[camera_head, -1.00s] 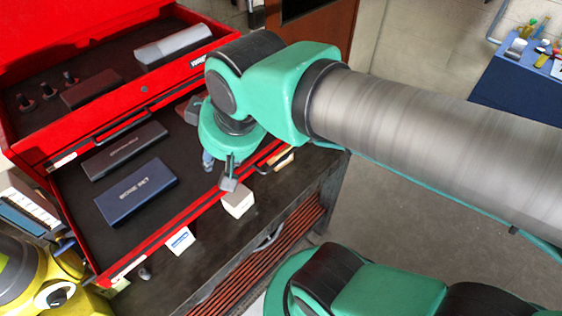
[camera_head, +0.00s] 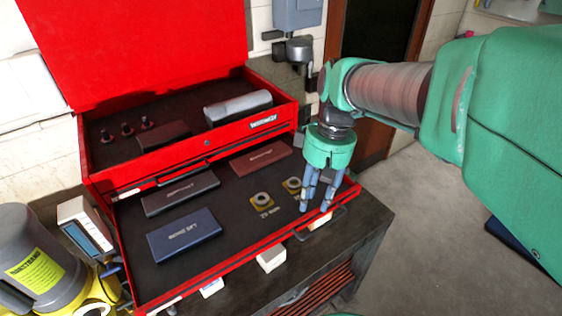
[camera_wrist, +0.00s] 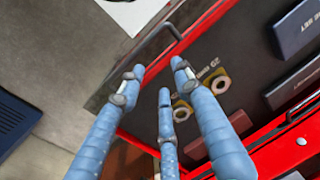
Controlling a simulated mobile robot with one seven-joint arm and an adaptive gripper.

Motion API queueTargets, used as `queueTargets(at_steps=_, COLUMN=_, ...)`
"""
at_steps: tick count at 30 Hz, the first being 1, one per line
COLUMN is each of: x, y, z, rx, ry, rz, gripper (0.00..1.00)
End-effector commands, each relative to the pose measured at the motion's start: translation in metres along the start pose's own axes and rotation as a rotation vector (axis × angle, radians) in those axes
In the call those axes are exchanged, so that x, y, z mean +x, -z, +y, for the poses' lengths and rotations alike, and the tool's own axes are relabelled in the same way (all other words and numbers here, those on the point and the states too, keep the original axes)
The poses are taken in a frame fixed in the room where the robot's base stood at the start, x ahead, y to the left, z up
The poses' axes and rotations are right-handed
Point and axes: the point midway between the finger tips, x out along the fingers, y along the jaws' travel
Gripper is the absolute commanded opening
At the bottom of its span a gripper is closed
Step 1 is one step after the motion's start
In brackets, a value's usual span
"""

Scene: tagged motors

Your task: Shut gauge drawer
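The gauge drawer (camera_head: 227,207) stands pulled out of the red tool chest (camera_head: 205,148). It holds a blue case (camera_head: 184,236), a dark case (camera_head: 180,193), a reddish case (camera_head: 260,159) and two ring gauges, one (camera_head: 262,201) in clear view and one (camera_head: 292,185) partly behind my fingers. My gripper (camera_head: 318,209) points down at the right end of the drawer front. Its blue fingers are spread with nothing between them. In the wrist view my fingertips (camera_wrist: 160,77) lie over the drawer's front edge, near its dark handle (camera_wrist: 160,42); contact is unclear.
The chest's upper tray holds a grey case (camera_head: 238,107) and small dark pieces. A white block (camera_head: 271,258) sits on the dark bench (camera_head: 345,250) before the drawer. A yellow and grey machine (camera_head: 40,262) stands at left.

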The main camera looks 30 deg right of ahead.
Motion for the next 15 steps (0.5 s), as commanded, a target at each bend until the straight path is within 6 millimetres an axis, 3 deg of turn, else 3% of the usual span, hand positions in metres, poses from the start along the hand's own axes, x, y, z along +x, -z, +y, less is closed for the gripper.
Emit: queueTargets(at_steps=15, x=-0.016, y=-0.034, z=0.069, rx=0.024, ry=0.290, rz=-0.092, gripper=0.34)
